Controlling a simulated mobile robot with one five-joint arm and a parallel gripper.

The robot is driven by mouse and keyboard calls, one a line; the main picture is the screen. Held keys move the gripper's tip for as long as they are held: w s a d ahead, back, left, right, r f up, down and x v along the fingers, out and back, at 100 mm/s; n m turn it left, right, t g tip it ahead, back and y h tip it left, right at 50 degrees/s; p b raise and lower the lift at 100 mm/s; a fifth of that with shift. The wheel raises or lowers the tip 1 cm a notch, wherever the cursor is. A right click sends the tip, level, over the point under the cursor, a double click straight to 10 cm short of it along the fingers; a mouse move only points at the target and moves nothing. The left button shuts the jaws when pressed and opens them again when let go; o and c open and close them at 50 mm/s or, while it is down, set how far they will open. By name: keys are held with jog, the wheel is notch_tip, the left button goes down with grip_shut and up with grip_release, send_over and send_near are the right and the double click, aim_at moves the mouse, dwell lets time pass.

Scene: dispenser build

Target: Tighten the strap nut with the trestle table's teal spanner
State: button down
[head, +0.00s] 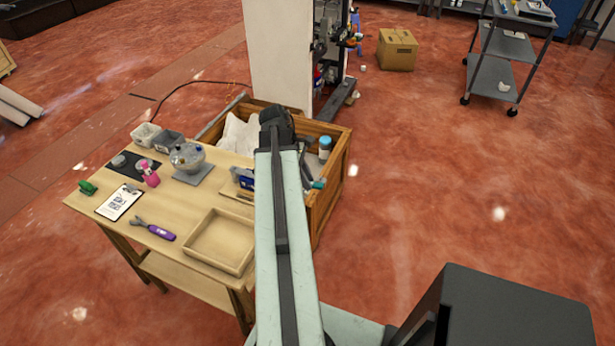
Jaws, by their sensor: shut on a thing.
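My arm reaches forward over the right end of the table, and its dark wrist (277,122) is over the wooden crate. The gripper's fingers are mostly hidden behind the arm. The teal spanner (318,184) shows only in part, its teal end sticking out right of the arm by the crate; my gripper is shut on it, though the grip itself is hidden. The tall dispenser machine (333,60) with a white side panel stands beyond the crate. I cannot make out the strap nut.
The trestle table (190,215) holds a purple-handled spanner (152,228), an empty wooden tray (220,240), a clipboard (119,202), a glass globe (188,157) and small bins (146,135). The wooden crate (335,175) abuts it, with a blue-capped jar (325,147) inside.

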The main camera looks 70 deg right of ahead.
jog(key=shift+a, duration=0.15)
jog(key=shift+a+m, duration=0.45)
jog(key=shift+m, duration=0.15)
dwell(0.8)
notch_tip(320, 180, up, 4)
jog(key=p, duration=0.4)
jog(key=shift+s, duration=0.1)
dwell(0.5)
